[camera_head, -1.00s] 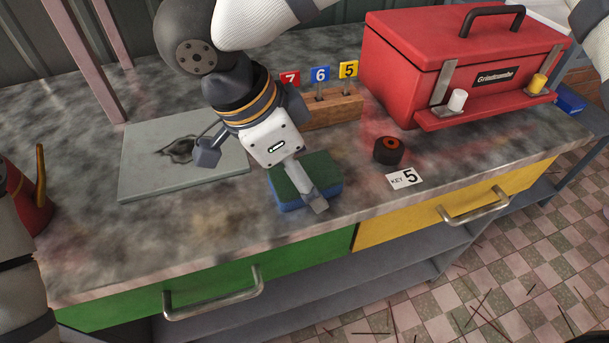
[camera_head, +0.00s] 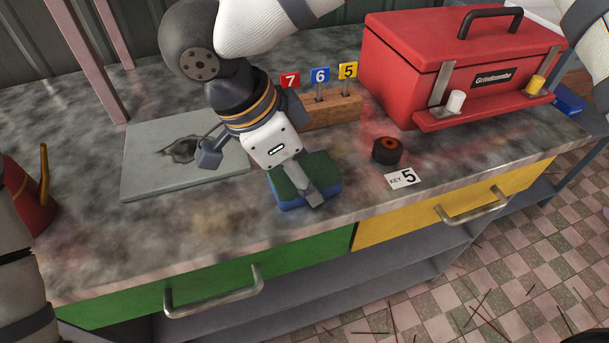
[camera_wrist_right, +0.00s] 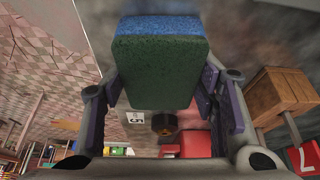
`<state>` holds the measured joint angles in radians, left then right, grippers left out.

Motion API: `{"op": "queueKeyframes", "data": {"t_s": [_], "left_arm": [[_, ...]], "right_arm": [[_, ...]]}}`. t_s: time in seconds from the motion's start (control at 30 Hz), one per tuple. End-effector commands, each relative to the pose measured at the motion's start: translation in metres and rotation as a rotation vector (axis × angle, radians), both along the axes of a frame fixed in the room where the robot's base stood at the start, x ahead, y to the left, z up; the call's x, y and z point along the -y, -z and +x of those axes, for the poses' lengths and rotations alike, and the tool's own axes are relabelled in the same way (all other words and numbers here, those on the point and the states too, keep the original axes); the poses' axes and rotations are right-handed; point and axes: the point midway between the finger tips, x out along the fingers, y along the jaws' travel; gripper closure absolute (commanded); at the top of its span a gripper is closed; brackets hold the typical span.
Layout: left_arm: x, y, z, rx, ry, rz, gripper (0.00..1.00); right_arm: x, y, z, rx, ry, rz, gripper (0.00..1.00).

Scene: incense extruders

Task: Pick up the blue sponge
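The sponge (camera_head: 324,166) has a green top and a blue underside. It lies on the counter near the front edge, left of the black-and-red roll. My right gripper (camera_head: 262,177) is low over it with its fingers spread. In the right wrist view the sponge (camera_wrist_right: 160,65) fills the space between the fingers (camera_wrist_right: 160,95). Whether either pad touches it cannot be told. My left gripper is out of view.
A grey slab (camera_head: 140,175) lies to the left, and a wooden block (camera_head: 335,110) with numbered tags stands behind. The black-and-red roll (camera_head: 387,151), a "KEY 5" card (camera_head: 402,178) and a red toolbox (camera_head: 410,70) are to the right.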

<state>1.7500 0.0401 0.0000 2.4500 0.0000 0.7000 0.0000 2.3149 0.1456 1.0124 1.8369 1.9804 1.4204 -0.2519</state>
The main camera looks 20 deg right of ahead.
Motion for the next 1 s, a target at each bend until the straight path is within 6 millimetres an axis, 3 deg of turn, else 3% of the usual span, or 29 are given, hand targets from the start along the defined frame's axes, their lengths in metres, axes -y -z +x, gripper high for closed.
{"op": "queueKeyframes", "data": {"t_s": [0.47,0.63,0.83,1.0], "left_arm": [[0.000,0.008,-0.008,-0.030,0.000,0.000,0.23],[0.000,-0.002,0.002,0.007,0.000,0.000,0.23],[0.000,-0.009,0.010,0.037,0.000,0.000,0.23],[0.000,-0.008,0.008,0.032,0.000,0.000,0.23]], "right_arm": [[0.000,-0.001,0.000,-0.010,0.000,0.001,0.56],[-0.003,-0.047,-0.004,0.009,-0.003,0.002,0.56],[-0.026,-0.100,-0.046,0.007,-0.005,0.000,0.56],[-0.050,-0.119,-0.090,0.000,-0.005,-0.003,0.56]]}}
